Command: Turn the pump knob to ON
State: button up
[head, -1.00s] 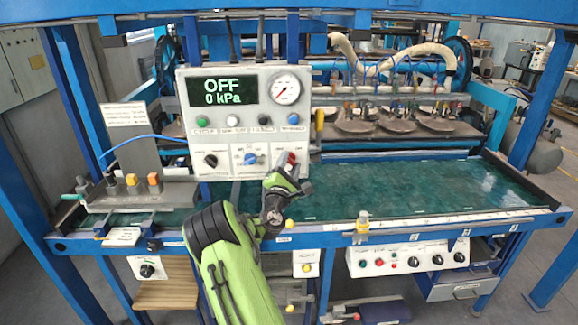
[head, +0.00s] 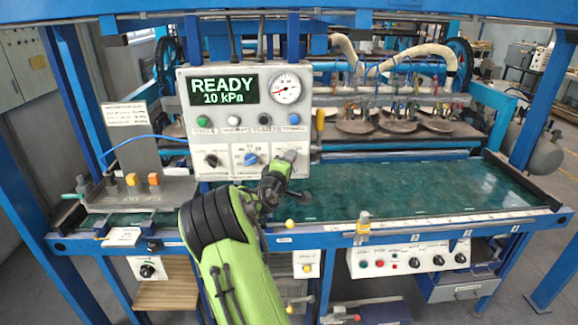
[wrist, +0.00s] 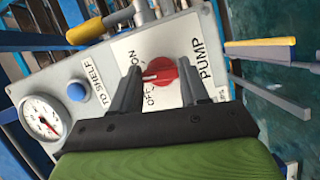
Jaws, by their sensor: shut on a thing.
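The red pump knob (wrist: 168,80) sits on a white label marked PUMP, OFF and ON in the wrist view. Its white mark points left, towards the OFF/ON lettering; I cannot tell exactly which word it lines up with. My gripper (wrist: 160,66) has one dark finger on each side of the knob and is shut on it. In the head view my gripper (head: 287,158) is at the lower right of the control panel (head: 223,135) and hides the knob. The panel display (head: 223,91) reads READY, 10 kPa.
A pressure gauge (head: 286,89) and a row of buttons are on the panel above my gripper. A blue selector (head: 250,159) and a black knob (head: 211,160) are to its left. A yellow-handled lever (head: 319,120) stands at the panel's right edge. The green table surface (head: 400,190) lies to the right.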

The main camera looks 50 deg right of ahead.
jog(key=shift+s+m+t+y+b, duration=0.15)
jog(key=shift+m+y+b, duration=0.5)
jog(key=shift+m, duration=0.8)
jog(key=shift+w+m+t+y+b, duration=0.15)
jog(key=shift+m+y+b, duration=0.25)
jog(key=shift+m+y, duration=0.75)
jog(key=shift+s+m+h, duration=0.1)
jog(key=shift+m+h, duration=0.2)
jog(key=o, duration=1.1)
jog(key=shift+c, duration=0.2)
jog(key=shift+r, duration=0.1)
jog(key=b+v, duration=0.1)
jog(key=v, duration=1.4)
jog(key=shift+s+a, duration=0.2)
jog(key=shift+a, duration=0.1)
